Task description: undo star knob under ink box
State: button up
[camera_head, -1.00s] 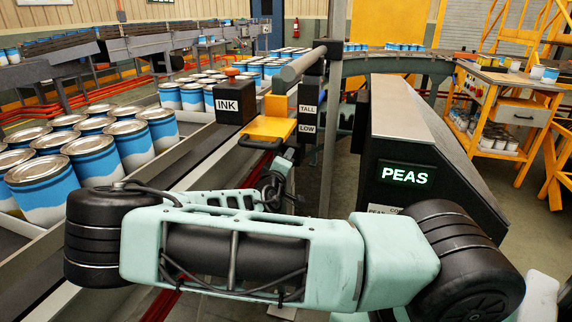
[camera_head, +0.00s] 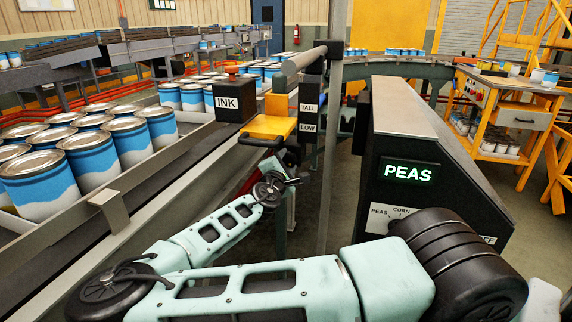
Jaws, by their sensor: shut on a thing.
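The black ink box (camera_head: 235,101), labelled INK and with an orange-red top, stands on the conveyor's near side. A yellow bracket (camera_head: 268,127) sticks out beside and below it, next to a post with TALL and LOW labels (camera_head: 308,117). I cannot make out the star knob itself; the space under the bracket is covered by the bracket and my gripper.
Blue-and-white cans (camera_head: 92,160) fill the conveyor on the left, behind a metal side rail (camera_head: 105,212). A black cabinet with a lit PEAS display (camera_head: 408,172) and a selector dial stands close on the right. A grey upright pole (camera_head: 331,160) is just right of the bracket.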

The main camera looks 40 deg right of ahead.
jog(key=shift+n, duration=1.2)
jog(key=o, duration=1)
jog(key=shift+a+f, duration=0.1)
jog(key=b+v, duration=0.2)
jog(key=v, duration=1.5)
jog(key=shift+s, duration=0.2)
